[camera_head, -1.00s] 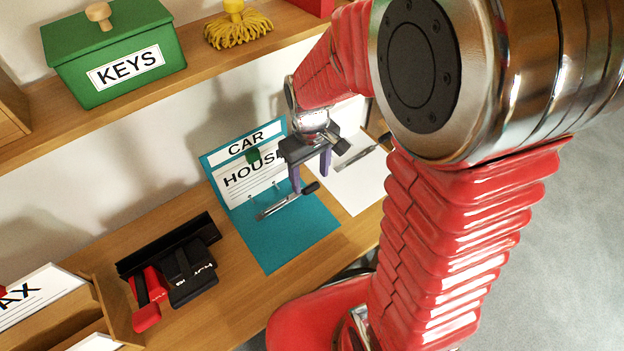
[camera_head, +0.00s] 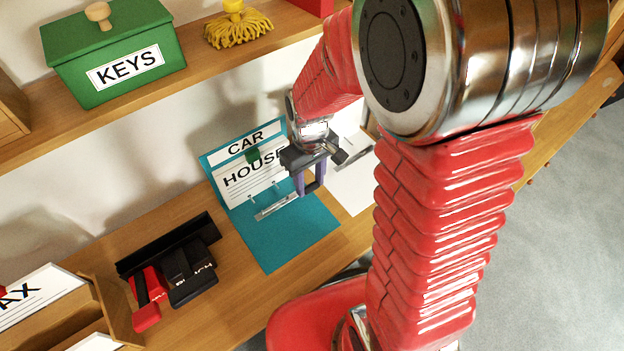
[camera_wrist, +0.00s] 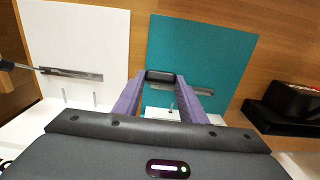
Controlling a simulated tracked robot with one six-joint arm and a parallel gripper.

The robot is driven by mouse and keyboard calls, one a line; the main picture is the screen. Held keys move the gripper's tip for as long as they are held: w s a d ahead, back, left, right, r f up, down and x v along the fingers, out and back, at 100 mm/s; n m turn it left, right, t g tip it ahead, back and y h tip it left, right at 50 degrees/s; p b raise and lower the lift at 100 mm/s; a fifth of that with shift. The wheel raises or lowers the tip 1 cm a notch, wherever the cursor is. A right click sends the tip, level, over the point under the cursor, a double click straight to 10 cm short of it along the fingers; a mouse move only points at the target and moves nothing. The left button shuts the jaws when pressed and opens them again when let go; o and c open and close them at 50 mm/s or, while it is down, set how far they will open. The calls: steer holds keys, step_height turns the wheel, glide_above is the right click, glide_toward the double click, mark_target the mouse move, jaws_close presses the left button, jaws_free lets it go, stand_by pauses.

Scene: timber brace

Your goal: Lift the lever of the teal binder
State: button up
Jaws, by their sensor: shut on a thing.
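The teal binder (camera_head: 285,240) lies open on the desk, its upright cover carrying a "CAR" label and a "HOUSE" sheet. It also shows in the wrist view (camera_wrist: 215,50). Its metal lever mechanism (camera_wrist: 200,91) is fixed across the teal board. My gripper (camera_head: 312,188) is over the right side of the mechanism, with its purple fingers pointing down. In the wrist view the fingers (camera_wrist: 160,80) are shut on the dark grip of the lever (camera_wrist: 160,76).
A white binder (camera_head: 350,188) lies open to the right, with its own lever (camera_wrist: 25,67). A black hole punch and a red stapler (camera_head: 147,300) are on the desk to the left. A green KEYS box (camera_head: 115,55) stands on the shelf above.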

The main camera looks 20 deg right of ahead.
jaws_close()
steer(key=shift+w+a+r, duration=0.1)
steer(key=shift+w+r, duration=0.1)
steer(key=shift+w, duration=0.25)
steer(key=shift+w+a+r, duration=0.1)
steer(key=shift+w+r, duration=0.1)
steer(key=shift+w, duration=0.25)
steer(key=shift+o, duration=2)
jaws_free()
steer(key=o, duration=0.3)
steer(key=shift+s, duration=0.1)
steer(key=shift+o, duration=0.2)
step_height(320, 180, up, 14)
steer(key=shift+f, duration=0.2)
